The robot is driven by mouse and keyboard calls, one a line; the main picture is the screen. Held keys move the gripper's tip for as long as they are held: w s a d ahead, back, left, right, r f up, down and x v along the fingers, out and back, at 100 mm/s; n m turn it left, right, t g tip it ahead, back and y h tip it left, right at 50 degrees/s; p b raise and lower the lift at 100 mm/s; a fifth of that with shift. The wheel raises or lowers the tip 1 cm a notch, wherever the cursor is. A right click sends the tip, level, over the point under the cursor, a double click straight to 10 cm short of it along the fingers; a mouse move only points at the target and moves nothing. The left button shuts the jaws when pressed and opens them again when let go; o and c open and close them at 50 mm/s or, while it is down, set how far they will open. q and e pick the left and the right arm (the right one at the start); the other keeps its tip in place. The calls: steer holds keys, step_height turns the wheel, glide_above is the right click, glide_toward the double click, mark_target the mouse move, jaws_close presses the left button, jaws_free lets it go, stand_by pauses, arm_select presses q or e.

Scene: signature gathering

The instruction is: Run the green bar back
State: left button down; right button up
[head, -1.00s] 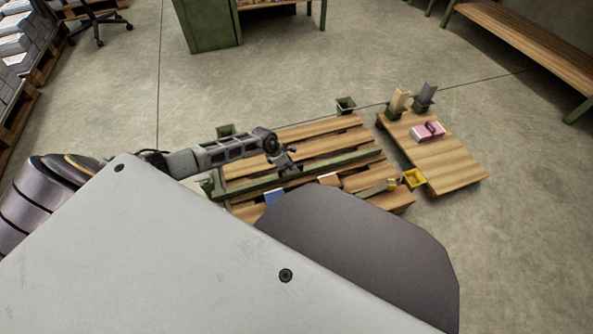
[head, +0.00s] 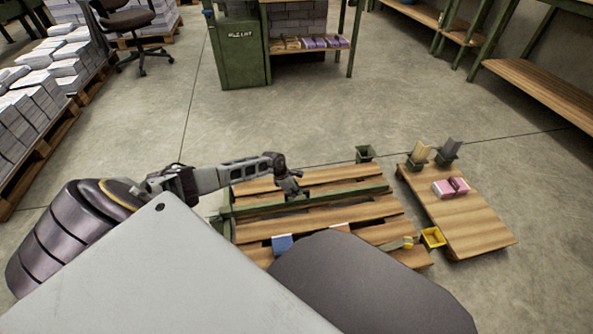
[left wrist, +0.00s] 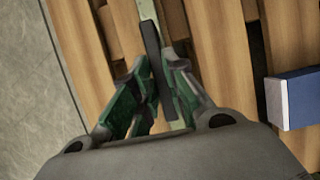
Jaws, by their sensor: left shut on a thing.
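The green bar (head: 340,191) lies across a slatted wooden platform (head: 372,208), nearer its far edge than its near edge. My left gripper (head: 292,192) is at the bar, near its middle. In the left wrist view my left gripper (left wrist: 158,88) is shut around a dark upright piece (left wrist: 156,62) at the pale green strip of the bar (left wrist: 147,10). I cannot tell how the dark piece joins the bar. My right gripper is not in view.
A low wooden table (head: 462,222) with pink blocks (head: 450,187) is on the right.

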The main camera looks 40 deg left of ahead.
arm_select(q)
steer(key=w+a, duration=0.5)
steer(key=shift+a, duration=0.4)
stand_by(0.6)
stand_by(0.4)
steer(key=c, duration=1.4)
jaws_free()
steer(key=shift+c, duration=0.2)
steer(key=shift+r, duration=0.15)
steer(key=v, duration=1.1)
steer(key=shift+r, duration=0.25)
steer(key=shift+s+a, duration=0.1)
steer(key=shift+a, duration=0.05)
